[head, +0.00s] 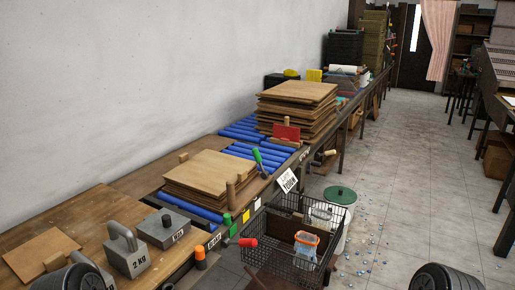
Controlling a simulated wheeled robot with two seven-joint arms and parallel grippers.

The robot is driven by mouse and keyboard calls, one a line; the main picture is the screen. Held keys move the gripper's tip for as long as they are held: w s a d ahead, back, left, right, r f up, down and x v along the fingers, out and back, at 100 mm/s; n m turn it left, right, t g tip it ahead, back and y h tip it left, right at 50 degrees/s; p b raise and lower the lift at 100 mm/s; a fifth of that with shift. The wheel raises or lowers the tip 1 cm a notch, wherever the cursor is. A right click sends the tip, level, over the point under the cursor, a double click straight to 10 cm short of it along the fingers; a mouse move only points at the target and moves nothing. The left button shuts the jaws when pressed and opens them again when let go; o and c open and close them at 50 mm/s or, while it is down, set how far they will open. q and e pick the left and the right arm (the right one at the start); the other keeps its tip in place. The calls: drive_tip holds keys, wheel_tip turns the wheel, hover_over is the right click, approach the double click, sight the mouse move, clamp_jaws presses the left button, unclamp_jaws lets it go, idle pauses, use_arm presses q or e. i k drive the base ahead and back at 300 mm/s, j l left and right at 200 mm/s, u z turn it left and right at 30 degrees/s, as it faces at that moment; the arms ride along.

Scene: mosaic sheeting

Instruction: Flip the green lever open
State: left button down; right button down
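The green lever (257,156) stands at the front edge of the roller conveyor, between the two stacks of brown sheets. Its green grip points up, tilted slightly left, on a dark shaft that runs down toward the conveyor's edge. Nothing touches the grip. Neither of my grippers can be made out in the head view. Only dark rounded parts show at the bottom left and bottom right corners.
Blue rollers (205,213) carry a low sheet stack (209,169) and a taller stack (298,92). Nearby are an orange handle (200,253), a red handle (247,243), 2 kg weight (124,252) and wire basket (283,250). Bluish bits litter the floor; the right aisle (415,150) is largely clear.

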sight(265, 174)
drive_tip(key=u, duration=0.9)
drive_tip(key=i+l+u, duration=0.1)
drive_tip(key=l+u, duration=0.8)
drive_tip(key=l, duration=0.25)
drive_tip(key=k+l+u, duration=0.1)
drive_tip(key=l+u, duration=0.3)
drive_tip(key=l, duration=0.15)
drive_tip(key=k+l, duration=0.1)
drive_tip(key=l, duration=0.35)
drive_tip(key=k+l+u, duration=0.1)
drive_tip(key=l, duration=0.35)
drive_tip(key=k+l, duration=0.1)
drive_tip(key=l, duration=0.35)
drive_tip(key=k+l+u, duration=0.1)
drive_tip(key=l, duration=0.35)
drive_tip(key=k+l, duration=0.1)
drive_tip(key=l, duration=0.3)
drive_tip(key=k+l+u, duration=0.1)
drive_tip(key=l, duration=0.35)
